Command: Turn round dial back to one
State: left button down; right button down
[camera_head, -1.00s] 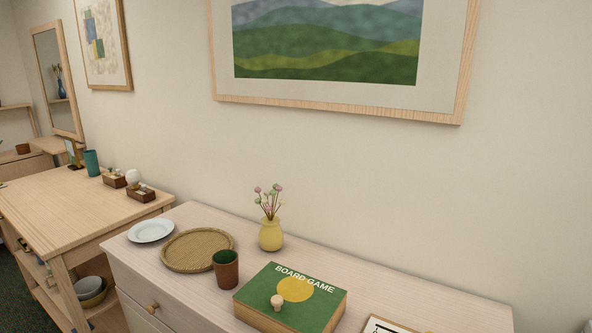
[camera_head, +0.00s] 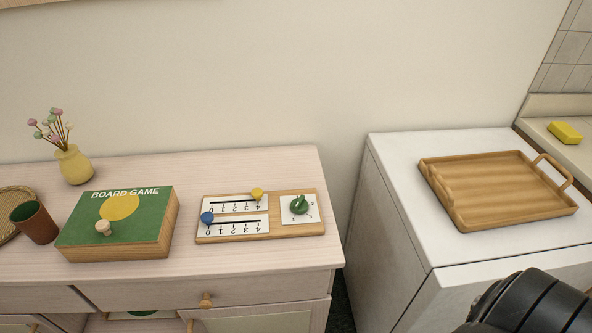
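A wooden score board (camera_head: 262,234) lies on the pale wooden dresser top, right of the board game box. On its right part is a white plate with a round green dial (camera_head: 299,205). The small markings around the dial are too small to read surely. On its left part are two numbered slider tracks, with a yellow knob (camera_head: 257,194) on the upper one and a blue knob (camera_head: 207,218) at the left end of the lower one. Neither of my grippers shows; a black part of my arm is at the bottom right.
The green board game box (camera_head: 150,235) with a small peg on top stands left of the score board. A vase (camera_head: 74,165) and brown cup (camera_head: 35,224) are further left. Right of a gap, a white cabinet (camera_head: 395,200) bears a wooden tray (camera_head: 495,190).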

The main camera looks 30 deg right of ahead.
aim_at(300, 205)
jog(key=l+z, duration=0.2)
jog(key=z, duration=0.65)
jog(key=j+z, duration=0.15)
jog(key=j, duration=0.35)
jog(key=k+j+z, duration=0.15)
jog(key=j, duration=0.3)
